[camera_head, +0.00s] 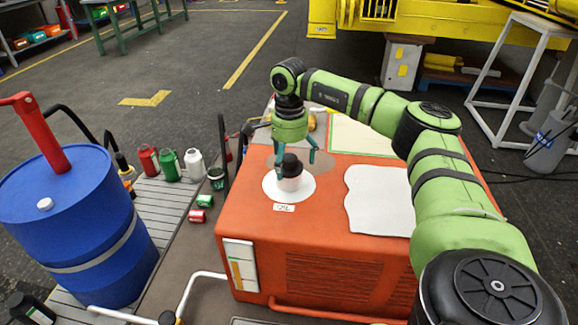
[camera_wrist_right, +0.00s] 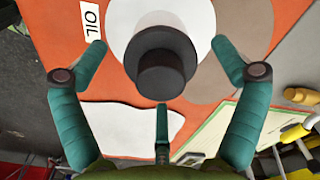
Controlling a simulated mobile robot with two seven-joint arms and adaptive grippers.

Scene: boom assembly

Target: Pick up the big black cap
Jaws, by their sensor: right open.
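The big black cap (camera_head: 290,161) sits upright on a pale pinkish neck (camera_head: 290,182) in the middle of a white disc on the orange machine (camera_head: 240,215). My right gripper (camera_head: 294,150) is over the cap, pointing down, with its fingers spread open around it. In the right wrist view the cap (camera_wrist_right: 163,62) shows from above between the open fingers (camera_wrist_right: 160,50), apart from the side fingers. A third finger (camera_wrist_right: 162,130) is at the cap's near side; I cannot tell if it touches. My left gripper is out of view.
A label reading OIL (camera_wrist_right: 92,20) lies beside the disc. A white sheet (camera_head: 378,198) lies on the machine. A blue barrel (camera_head: 75,215) stands at left. Red, green and white bottles (camera_head: 170,165) and cans (camera_head: 203,201) stand or lie left of the machine.

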